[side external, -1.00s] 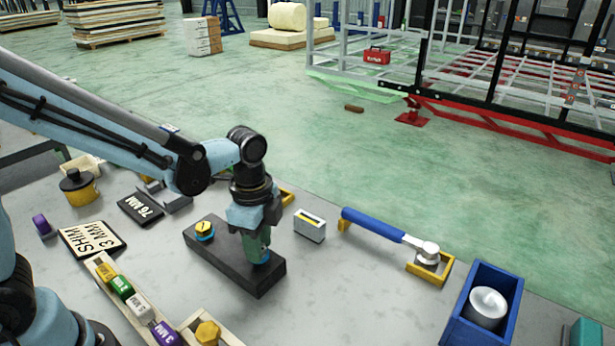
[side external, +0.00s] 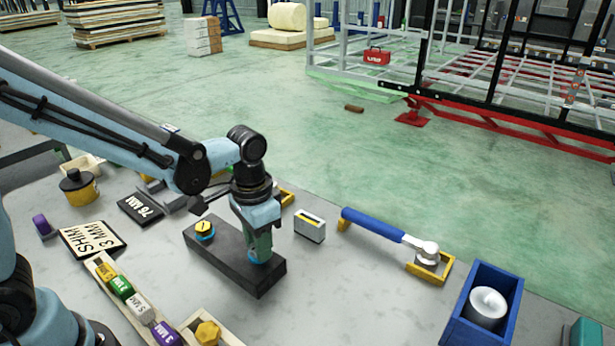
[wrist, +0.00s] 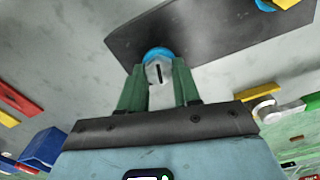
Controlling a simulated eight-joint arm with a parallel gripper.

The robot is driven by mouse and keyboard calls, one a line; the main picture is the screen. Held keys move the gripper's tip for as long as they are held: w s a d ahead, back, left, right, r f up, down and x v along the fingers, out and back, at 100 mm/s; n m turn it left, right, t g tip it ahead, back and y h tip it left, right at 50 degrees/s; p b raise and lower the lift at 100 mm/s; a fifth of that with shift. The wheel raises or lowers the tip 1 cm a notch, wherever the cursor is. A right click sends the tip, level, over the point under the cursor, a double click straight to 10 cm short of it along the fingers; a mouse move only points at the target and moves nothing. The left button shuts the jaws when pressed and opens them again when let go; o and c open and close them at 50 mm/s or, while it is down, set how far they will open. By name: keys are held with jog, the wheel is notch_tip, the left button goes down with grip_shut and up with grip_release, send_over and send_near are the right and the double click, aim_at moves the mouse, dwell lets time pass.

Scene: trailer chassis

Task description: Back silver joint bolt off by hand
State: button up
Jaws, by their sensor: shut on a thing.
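A dark block (side external: 225,260) lies on the grey bench and carries two bolts on blue rings. The gold bolt (side external: 204,228) is at its left end, with a dark line across its head. The silver bolt (wrist: 160,72) is at the other end, with a dark slot line on its head and a blue ring (wrist: 157,53) around its base. My gripper (wrist: 160,85) points down over this end, its green fingers shut on the silver bolt from both sides. In the side view my gripper (side external: 261,255) hides the bolt head; only some blue ring shows under the fingers.
A small grey box (side external: 310,228) with a yellow slot stands just right of my gripper. A blue-handled wrench (side external: 372,223) rests on yellow holders further right. A blue bin (side external: 455,325) with a white roll, a shim tray (side external: 108,268) and a 3 MM plate (side external: 90,238) surround the block.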

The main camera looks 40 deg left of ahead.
jog(key=n, duration=0.6)
jog(key=shift+a, duration=0.1)
jog(key=n, duration=0.6)
jog(key=shift+n, duration=0.3)
dwell(0.3)
jog(key=o, duration=1.1)
jog(key=shift+c, duration=0.2)
jog(key=shift+r, duration=0.1)
notch_tip(320, 180, up, 12)
